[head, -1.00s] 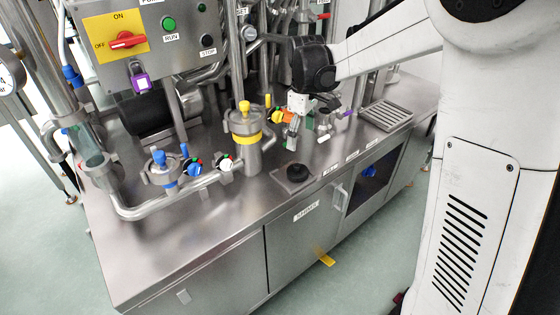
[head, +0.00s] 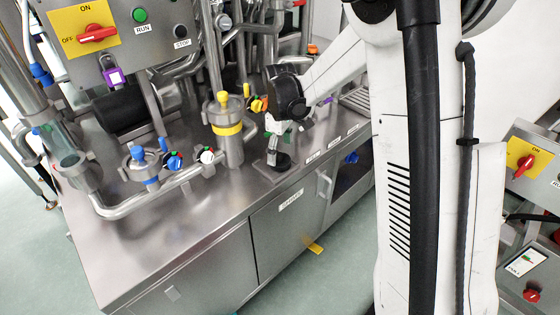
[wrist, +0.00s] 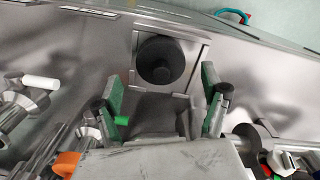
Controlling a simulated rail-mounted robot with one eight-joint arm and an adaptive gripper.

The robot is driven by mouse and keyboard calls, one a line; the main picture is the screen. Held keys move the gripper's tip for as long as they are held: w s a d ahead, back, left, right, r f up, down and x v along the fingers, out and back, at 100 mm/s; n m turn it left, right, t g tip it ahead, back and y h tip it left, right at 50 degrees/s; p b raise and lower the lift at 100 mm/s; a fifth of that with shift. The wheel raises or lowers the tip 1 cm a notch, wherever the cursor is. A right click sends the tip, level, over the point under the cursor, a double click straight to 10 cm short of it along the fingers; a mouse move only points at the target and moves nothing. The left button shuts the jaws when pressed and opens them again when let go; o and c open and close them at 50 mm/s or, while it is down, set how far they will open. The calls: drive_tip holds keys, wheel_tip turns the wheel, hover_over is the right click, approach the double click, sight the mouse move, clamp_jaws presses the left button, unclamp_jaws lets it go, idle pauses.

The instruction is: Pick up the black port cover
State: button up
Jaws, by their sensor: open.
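The black port cover (head: 282,161) is a round black knob on a square metal plate near the front edge of the steel counter. In the wrist view the cover (wrist: 160,60) sits at the upper middle, in front of the fingertips. My gripper (head: 275,148) is just above and beside the cover in the head view, partly hiding it. In the wrist view my gripper (wrist: 164,85) is open, with green-padded fingers apart to the left and right. Nothing is between the fingers. The cover appears beyond the tips, not held.
A metal cylinder with a yellow band (head: 226,129) stands left of my gripper. Pipes with blue, white and red valve knobs (head: 174,162) run further left. In the wrist view an orange part (wrist: 63,165) is at lower left. The counter front left (head: 170,230) is clear.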

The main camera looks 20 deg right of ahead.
sight(280, 154)
wheel_tip(280, 154, down, 4)
drive_tip(key=c, duration=1)
drive_tip(key=shift+r, duration=0.1)
drive_tip(key=shift+r, duration=0.5)
drive_tip(key=r, duration=0.3)
drive_tip(key=shift+s+a+r, duration=0.2)
drive_tip(key=shift+r, duration=0.05)
drive_tip(key=s+a+r+p, duration=0.1)
drive_tip(key=s+a+r, duration=0.4)
drive_tip(key=a, duration=0.4)
drive_tip(key=shift+s+a+r, duration=0.35)
drive_tip(key=shift+r, duration=0.35)
drive_tip(key=shift+c, duration=0.2)
